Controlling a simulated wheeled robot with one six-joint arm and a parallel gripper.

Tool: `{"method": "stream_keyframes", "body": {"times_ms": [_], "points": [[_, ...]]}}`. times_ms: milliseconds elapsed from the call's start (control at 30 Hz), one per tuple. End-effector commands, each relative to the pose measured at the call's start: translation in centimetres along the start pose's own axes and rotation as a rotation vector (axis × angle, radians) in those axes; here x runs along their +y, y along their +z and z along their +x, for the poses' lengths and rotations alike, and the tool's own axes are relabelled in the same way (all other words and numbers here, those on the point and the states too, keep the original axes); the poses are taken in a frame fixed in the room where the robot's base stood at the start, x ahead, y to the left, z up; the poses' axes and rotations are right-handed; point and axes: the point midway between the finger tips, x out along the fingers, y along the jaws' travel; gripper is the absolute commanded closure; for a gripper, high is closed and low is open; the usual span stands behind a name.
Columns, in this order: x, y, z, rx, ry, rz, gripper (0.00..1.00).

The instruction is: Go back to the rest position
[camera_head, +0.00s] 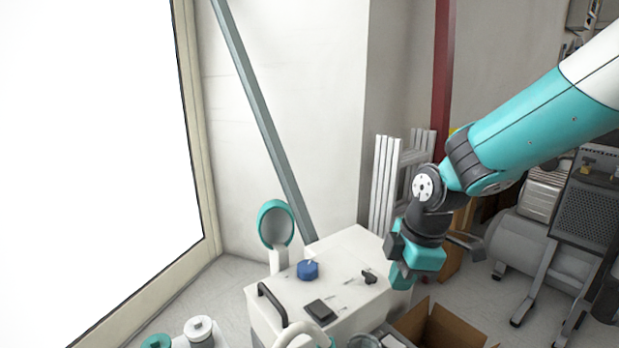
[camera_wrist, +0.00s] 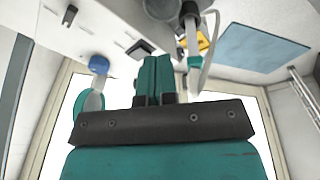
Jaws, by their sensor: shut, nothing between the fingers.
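My gripper (camera_head: 402,278) hangs at the end of my teal and white arm, above and near the right side of the white cabinet (camera_head: 352,245). In the wrist view the two teal fingers (camera_wrist: 155,78) are together with nothing between them. The gripper looks apart from the cabinet top in the head view. A blue round knob (camera_head: 308,270), a black square pad (camera_head: 320,311) and a small black fitting (camera_head: 369,276) are on the cabinet top.
A round teal-rimmed piece (camera_head: 276,223) stands at the cabinet's back left. An open cardboard box (camera_head: 440,328) is on the floor below the gripper. Compressor equipment (camera_head: 525,225) stands at the right. White slatted frames (camera_head: 385,185) lean by the wall.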

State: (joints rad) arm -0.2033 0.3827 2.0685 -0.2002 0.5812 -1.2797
Motion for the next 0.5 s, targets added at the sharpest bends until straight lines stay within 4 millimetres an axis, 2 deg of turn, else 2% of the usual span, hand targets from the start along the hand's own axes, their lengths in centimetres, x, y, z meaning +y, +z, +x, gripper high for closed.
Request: {"method": "stream_keyframes", "body": {"times_ms": [33,100,200,333,500], "points": [[-2.4,-1.0,-2.4,0.028,0.003,0.112,1.0],[-5.6,-2.1,-4.6,0.06,-0.013,0.278,1.0],[-9.8,-3.2,-7.0,0.095,-0.039,0.48,1.0],[-14.5,-3.9,-8.8,0.122,-0.076,0.69,1.0],[-19.8,-4.4,-10.2,0.14,-0.123,0.918,1.0]]}}
